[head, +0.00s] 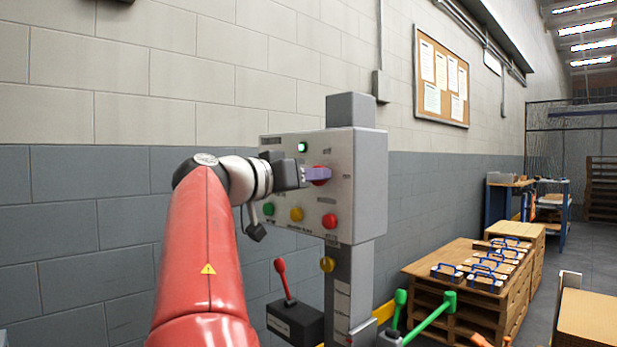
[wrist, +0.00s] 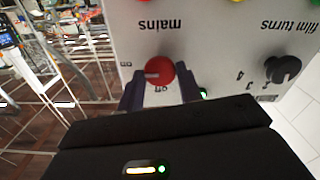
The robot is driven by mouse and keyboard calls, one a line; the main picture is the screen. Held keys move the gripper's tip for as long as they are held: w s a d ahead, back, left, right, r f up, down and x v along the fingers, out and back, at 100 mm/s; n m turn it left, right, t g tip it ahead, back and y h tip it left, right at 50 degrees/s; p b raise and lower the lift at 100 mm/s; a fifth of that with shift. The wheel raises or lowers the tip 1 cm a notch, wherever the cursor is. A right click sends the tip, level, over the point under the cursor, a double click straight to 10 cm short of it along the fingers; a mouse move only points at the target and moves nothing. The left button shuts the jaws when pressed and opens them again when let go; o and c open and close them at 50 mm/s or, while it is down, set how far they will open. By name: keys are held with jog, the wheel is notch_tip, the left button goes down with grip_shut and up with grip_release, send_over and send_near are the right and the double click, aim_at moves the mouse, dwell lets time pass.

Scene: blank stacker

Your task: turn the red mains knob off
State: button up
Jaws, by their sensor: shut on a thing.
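The red mains knob (wrist: 161,68) is on the face of a grey control box (head: 341,150). In the wrist view its label is upside down, with "off" below the knob and a small mark to its left. A pale pointer line on the knob points left, toward that small mark. My gripper (wrist: 159,80) has its two purple fingers on either side of the knob and is shut on it. In the head view, my gripper (head: 318,174) reaches the box from the left and covers part of the knob (head: 322,168).
A green lamp (head: 302,147) is lit above the knob. Green, yellow and red buttons (head: 329,221) sit below it. A black film turns knob (wrist: 283,69) is beside it. A red lever (head: 281,268) and green handles stand below the box. Pallets with blue-handled items lie right.

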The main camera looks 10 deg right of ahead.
jog(key=shift+n, duration=0.3)
jog(key=shift+n+p, duration=0.55)
jog(key=shift+n, duration=8.15)
jog(key=shift+a, duration=0.1)
jog(key=o, duration=1)
